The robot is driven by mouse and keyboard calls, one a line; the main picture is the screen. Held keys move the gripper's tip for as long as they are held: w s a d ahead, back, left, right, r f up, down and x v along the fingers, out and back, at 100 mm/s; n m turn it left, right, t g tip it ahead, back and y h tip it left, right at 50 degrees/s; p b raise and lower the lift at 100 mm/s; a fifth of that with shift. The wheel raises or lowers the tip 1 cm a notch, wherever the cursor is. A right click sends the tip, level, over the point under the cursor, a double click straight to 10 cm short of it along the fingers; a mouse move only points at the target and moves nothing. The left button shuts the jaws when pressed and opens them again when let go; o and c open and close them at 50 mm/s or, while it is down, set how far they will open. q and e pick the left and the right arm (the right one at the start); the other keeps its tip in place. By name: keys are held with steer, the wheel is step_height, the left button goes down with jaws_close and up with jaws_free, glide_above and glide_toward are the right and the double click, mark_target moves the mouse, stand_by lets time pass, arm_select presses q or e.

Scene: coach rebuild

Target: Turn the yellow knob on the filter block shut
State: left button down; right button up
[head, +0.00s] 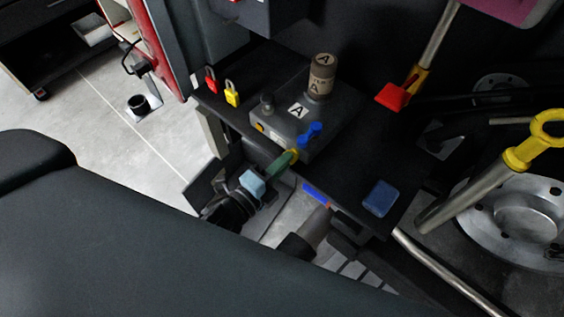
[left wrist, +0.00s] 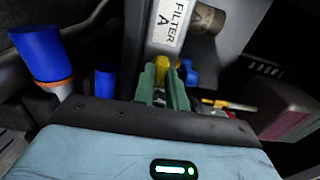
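The grey filter block (head: 277,128) stands on a dark shelf in the head view, with an "A" label on top. Its "FILTER A" label (left wrist: 170,22) shows in the left wrist view. The yellow knob (head: 293,155) is on the block's near side, and also shows in the left wrist view (left wrist: 161,64). My left gripper (head: 287,159) has green fingers that reach the knob from the lower left. In the left wrist view the fingertips (left wrist: 161,72) lie on both sides of the knob, with no clear gap. The fingers partly hide the knob. My right gripper is not in view.
A blue valve handle (head: 311,131) sits close beside the knob. A brown canister (head: 321,76) stands behind it. Red (head: 211,79) and yellow (head: 232,93) padlocks are at the shelf's left. A blue pad (head: 380,198) lies at the right. A blue-and-orange part (head: 316,195) is below the shelf edge.

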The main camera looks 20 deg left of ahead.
arm_select(q)
steer(key=shift+n, duration=0.3)
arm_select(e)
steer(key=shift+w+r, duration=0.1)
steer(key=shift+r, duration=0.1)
arm_select(q)
steer(key=shift+n+p, duration=2.9)
steer(key=shift+n, duration=5.7)
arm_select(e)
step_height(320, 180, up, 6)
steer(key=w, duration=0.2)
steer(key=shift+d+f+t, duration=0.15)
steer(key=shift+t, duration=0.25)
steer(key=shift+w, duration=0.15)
arm_select(q)
steer(key=c, duration=1.7)
jaws_free()
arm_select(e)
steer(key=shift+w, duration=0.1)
